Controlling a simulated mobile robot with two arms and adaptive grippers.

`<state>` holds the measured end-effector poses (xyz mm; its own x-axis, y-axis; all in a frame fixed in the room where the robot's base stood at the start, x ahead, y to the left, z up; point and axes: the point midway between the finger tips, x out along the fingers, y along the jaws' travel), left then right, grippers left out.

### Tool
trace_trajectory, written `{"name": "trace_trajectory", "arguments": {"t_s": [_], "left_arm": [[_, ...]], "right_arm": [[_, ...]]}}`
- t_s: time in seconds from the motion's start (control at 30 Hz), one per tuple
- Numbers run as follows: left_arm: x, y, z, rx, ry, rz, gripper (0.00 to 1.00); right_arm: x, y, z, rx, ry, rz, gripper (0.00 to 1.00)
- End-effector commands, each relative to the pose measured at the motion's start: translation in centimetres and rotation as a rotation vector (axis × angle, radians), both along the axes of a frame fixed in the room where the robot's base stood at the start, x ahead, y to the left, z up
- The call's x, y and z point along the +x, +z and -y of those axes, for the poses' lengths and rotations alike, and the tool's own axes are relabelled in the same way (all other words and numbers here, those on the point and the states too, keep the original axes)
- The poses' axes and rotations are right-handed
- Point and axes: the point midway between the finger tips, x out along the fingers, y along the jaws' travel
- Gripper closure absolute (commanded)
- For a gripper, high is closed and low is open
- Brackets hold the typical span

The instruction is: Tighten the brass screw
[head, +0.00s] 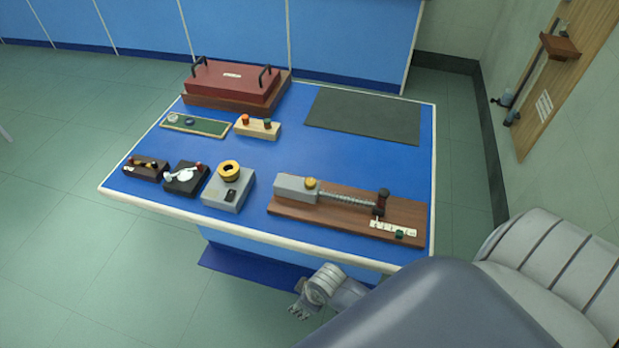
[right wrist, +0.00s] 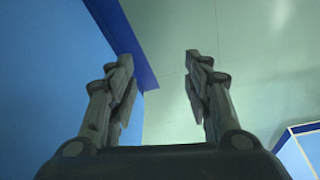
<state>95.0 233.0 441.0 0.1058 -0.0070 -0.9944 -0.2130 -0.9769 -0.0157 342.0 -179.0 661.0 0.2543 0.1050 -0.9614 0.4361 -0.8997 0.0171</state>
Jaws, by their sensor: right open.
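A wooden board (head: 345,212) lies at the front right of the blue bench. It carries a grey block (head: 293,188) with a small brass-coloured knob (head: 311,183) on top, which looks like the brass screw. A ribbed rod (head: 345,199) runs right from the block to a dark red-and-black post (head: 382,200). My right gripper (head: 297,310) is low in front of the bench, below its top and away from the screw. In the right wrist view its two fingers (right wrist: 157,75) are apart with nothing between them. My left gripper is out of view.
A grey box with a yellow ring knob (head: 229,170) stands left of the board. A red-lidded case (head: 232,84) and dark mat (head: 364,115) lie behind. The bench's middle is clear.

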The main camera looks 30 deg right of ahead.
Motion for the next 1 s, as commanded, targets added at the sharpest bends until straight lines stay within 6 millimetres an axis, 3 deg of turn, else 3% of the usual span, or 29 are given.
{"name": "trace_trajectory", "arguments": {"t_s": [0.03,0.1,0.23,0.37,0.47,0.6,0.8,1.0], "left_arm": [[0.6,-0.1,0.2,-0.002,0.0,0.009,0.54],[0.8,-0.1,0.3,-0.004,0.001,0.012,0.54],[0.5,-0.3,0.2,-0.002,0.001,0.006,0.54],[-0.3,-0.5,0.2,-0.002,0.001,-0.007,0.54],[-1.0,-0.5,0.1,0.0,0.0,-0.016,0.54],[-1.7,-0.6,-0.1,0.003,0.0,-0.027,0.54],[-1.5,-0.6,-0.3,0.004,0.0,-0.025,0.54],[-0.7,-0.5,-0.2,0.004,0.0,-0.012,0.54]], "right_arm": [[3.7,3.8,-1.1,0.0,0.123,0.053,0.54],[6.3,7.9,-2.7,-0.003,0.302,0.087,0.54],[8.9,15.0,-4.9,-0.053,0.683,0.135,0.54],[9.7,20.2,-4.9,-0.146,1.073,0.135,0.54],[10.7,22.5,-3.2,-0.219,1.317,0.098,0.54],[13.3,25.0,1.2,-0.296,1.552,0.024,0.54],[16.9,29.7,8.5,-0.333,1.747,-0.062,0.54],[18.3,33.6,13.2,-0.323,1.83,-0.083,0.54]]}}
